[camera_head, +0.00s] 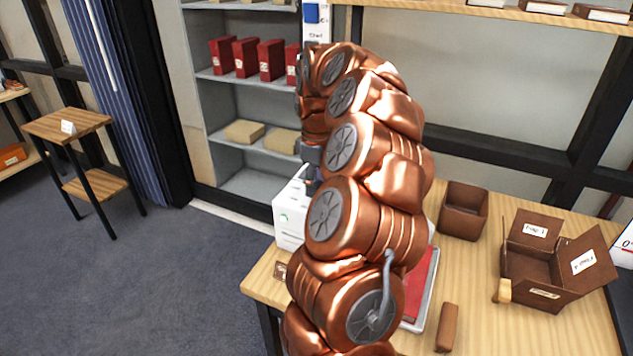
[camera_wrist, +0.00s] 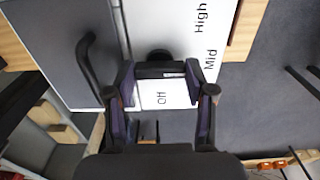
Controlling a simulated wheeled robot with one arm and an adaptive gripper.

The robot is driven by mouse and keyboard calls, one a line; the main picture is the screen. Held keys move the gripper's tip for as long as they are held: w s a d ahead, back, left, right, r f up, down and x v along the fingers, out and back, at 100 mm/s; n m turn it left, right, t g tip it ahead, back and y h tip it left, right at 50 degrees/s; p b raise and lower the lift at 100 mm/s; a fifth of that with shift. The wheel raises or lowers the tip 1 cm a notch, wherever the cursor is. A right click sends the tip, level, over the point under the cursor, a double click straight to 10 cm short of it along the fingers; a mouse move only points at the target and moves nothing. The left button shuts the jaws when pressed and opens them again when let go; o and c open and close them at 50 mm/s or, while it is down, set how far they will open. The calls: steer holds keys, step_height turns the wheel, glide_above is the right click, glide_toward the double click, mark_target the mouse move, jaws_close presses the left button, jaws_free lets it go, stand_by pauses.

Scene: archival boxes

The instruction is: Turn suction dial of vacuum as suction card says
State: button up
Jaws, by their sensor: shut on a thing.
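The black suction dial (camera_wrist: 160,57) sits at this face. My gripper (camera_wrist: 160,73) has its fingers on either side of the dial's dark bar and is shut on it. The dial's pointer is not clear, so I cannot tell which label it points at. In the head view my arm hides the dial. I cannot make out a suction card.
On the wooden table (camera_head: 262,284) are a brown open bin (camera_head: 464,212), a brown box with labelled flaps (camera_head: 545,270), a brown block (camera_head: 447,328) and a red-topped tray (camera_head: 421,290) partly behind my arm. Grey shelves (camera_head: 250,85) with red boxes stand behind.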

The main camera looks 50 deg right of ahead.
stand_by(0.3)
steer(key=o, duration=1.2)
steer(key=shift+c, duration=0.2)
step_height(320, 180, up, 12)
stand_by(0.4)
